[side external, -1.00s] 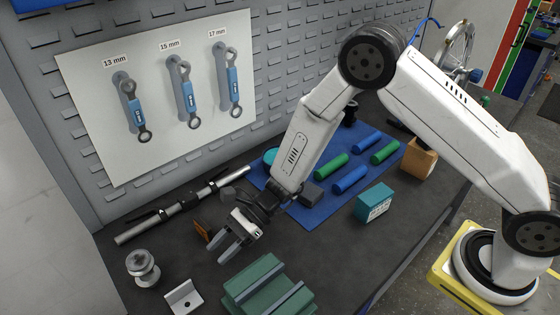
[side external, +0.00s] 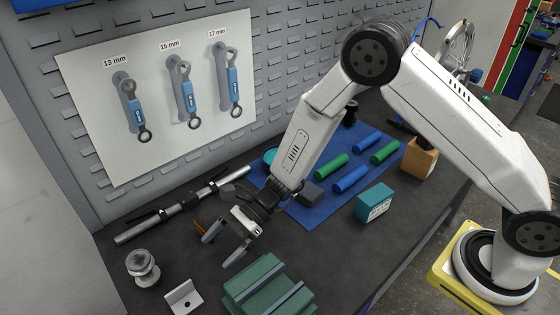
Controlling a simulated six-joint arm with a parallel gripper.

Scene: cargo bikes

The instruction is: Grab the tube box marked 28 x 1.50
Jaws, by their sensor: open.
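A teal box (side external: 374,203) with a pale label stands on the dark bench right of centre. The print is too small to read, so I cannot tell whether it says 28 x 1.50. A tan box (side external: 419,158) stands behind it to the right, with no mark I can read. My gripper (side external: 216,252) is open and empty, low over the bench at left of centre, with its fingers pointing down and left. It is well to the left of the teal box and apart from it. A small orange-brown piece (side external: 199,228) sits just behind the gripper, partly hidden.
A blue mat (side external: 302,213) holds several green and blue cylinders. A green block (side external: 262,283) lies at the front, near my gripper. A metal bracket (side external: 184,299), a spool-shaped part (side external: 142,268) and a long rod (side external: 150,229) lie left. Wrenches hang on the back panel.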

